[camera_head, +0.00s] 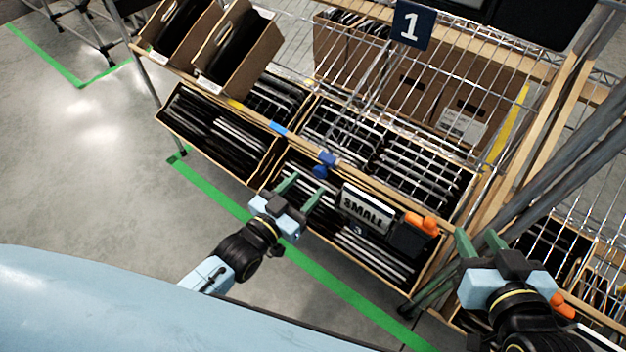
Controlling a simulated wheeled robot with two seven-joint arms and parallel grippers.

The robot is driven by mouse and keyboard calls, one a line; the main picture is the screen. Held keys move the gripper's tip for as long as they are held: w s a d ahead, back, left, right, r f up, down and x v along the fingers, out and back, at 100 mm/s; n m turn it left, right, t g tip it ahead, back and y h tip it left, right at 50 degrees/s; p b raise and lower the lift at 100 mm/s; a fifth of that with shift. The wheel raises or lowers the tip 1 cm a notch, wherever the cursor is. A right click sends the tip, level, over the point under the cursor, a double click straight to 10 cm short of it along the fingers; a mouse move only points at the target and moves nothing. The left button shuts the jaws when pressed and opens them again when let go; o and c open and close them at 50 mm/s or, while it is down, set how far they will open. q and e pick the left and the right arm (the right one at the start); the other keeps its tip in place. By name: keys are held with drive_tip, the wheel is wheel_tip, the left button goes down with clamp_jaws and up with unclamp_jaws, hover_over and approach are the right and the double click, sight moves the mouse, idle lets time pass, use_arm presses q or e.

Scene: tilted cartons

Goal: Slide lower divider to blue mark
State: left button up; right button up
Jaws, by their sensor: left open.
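A divider with a white "SMALL" label (365,208) stands among dark files in the lower front carton (345,262). A flat blue mark (278,128) is on the front rail, up and left of the divider. My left gripper (300,192) is open, its green fingers apart at the front of the lower carton, left of the label. I cannot tell whether it touches anything. My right gripper (478,240) has its fingers apart, with nothing seen between them, right of the lower carton and away from the divider. The divider's lower part is hidden.
Wire shelving, wooden posts and a "1" sign (411,25) stand behind.

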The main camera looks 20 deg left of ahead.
sight(317, 174)
use_arm(q)
drive_tip(key=x, duration=0.2)
drive_tip(key=shift+w+d+b, duration=0.1)
drive_tip(key=shift+w+b, duration=0.2)
drive_tip(key=shift+b, duration=0.1)
drive_tip(key=shift+w+d, duration=0.15)
drive_tip(key=shift+w, duration=0.3)
use_arm(e)
drive_tip(key=shift+w+a+r+t+y, duration=0.3)
drive_tip(key=shift+r+t, duration=0.25)
drive_tip(key=shift+r, duration=0.3)
drive_tip(key=shift+w+a+r+t+y, duration=0.15)
drive_tip(key=shift+w+a+r+t, duration=0.1)
drive_tip(key=shift+r+t, duration=0.5)
drive_tip(key=shift+w+a+r+t+y, duration=0.2)
drive_tip(key=shift+w+r+t+y, duration=0.15)
drive_tip(key=shift+r, duration=0.6)
use_arm(q)
clamp_jaws()
